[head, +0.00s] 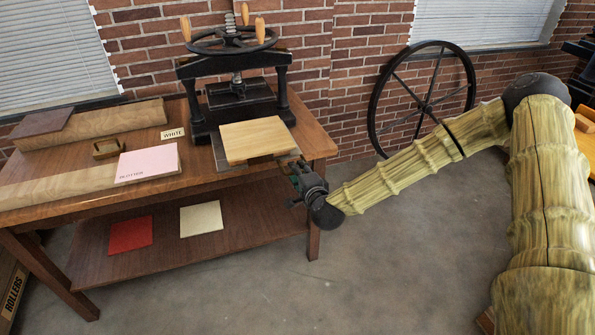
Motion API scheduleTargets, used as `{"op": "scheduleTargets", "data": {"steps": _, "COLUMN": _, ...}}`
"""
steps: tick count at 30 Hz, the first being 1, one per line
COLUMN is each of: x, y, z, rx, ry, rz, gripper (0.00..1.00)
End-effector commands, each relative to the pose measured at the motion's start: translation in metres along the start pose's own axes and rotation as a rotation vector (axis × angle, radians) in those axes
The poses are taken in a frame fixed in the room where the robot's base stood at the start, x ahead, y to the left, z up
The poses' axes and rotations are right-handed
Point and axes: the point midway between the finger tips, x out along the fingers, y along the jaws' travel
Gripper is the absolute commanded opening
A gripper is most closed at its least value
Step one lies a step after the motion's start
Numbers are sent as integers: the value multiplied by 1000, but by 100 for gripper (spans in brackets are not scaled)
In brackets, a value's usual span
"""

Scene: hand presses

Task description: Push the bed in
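A black hand press (236,98) with a wheel on top stands on the wooden table. Its grey bed (219,153) sticks out at the front, with a pale wooden board (257,140) lying on it. My gripper (291,165) is at the front right corner of the bed, just below the board's edge. It looks close to the bed, but I cannot tell whether they touch. The fingers are small and partly hidden, so I cannot tell whether they are open or shut.
A pink pad (148,163), a small sign reading "WHITE" (173,134) and a wooden-handled tool (107,149) lie left of the press. Red (130,234) and cream (201,218) sheets lie on the lower shelf. A large black wheel (422,100) stands behind my arm. Front floor is clear.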

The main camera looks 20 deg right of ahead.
Motion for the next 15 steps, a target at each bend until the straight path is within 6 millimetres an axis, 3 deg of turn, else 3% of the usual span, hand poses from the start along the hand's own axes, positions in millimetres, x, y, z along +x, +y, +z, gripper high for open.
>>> {"op": "scheduleTargets", "data": {"steps": 11, "x": 6, "y": 0, "z": 0, "rx": 0, "ry": 0, "rz": 0, "gripper": 31}}
{"op": "scheduleTargets", "data": {"steps": 12, "x": 6, "y": 0, "z": 0, "rx": 0, "ry": 0, "rz": 0, "gripper": 30}}
{"op": "scheduleTargets", "data": {"steps": 15, "x": 6, "y": 0, "z": 0, "rx": 0, "ry": 0, "rz": 0, "gripper": 11}}
